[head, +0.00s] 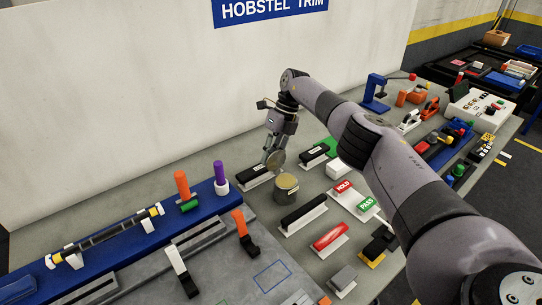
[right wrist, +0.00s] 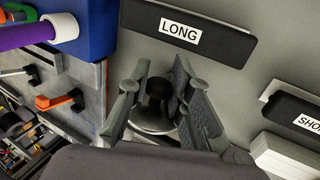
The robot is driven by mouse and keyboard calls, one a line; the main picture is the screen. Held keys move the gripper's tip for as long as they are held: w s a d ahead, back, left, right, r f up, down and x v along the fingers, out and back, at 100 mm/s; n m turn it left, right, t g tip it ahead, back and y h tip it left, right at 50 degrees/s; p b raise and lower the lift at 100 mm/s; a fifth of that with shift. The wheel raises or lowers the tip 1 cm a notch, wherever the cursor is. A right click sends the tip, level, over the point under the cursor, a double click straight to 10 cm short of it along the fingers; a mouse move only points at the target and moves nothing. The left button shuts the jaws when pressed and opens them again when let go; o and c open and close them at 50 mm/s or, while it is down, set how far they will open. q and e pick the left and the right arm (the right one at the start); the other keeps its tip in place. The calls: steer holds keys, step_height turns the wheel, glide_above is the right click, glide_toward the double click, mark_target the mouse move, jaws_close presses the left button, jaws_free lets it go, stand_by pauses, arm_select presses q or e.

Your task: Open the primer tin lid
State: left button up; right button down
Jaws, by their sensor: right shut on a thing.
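The primer tin (head: 287,190) is a short, round, tan tin standing on the grey bench. Its round lid (head: 277,160) is up off the tin's top and steeply tilted at the back of the rim; I cannot tell whether it touches the rim. My right gripper (head: 269,153) is behind and above the tin, shut on the lid. In the right wrist view a dark knob (right wrist: 160,88) sits between the fingers of the right gripper (right wrist: 164,98), with part of the pale lid (right wrist: 152,120) below it. The tin's body is hidden there. My left gripper is not in view.
A black "LONG" label block (right wrist: 228,38) lies close behind the gripper. A black bar on a white stand (head: 303,214) and a white block (head: 338,168) are near the tin. A blue rail with an orange handle (head: 181,183) runs at the left.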

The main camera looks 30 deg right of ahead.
steer(key=c, duration=1.5)
jaws_free()
steer(key=shift+o, duration=0.2)
step_height(320, 180, up, 10)
steer(key=shift+f, duration=0.1)
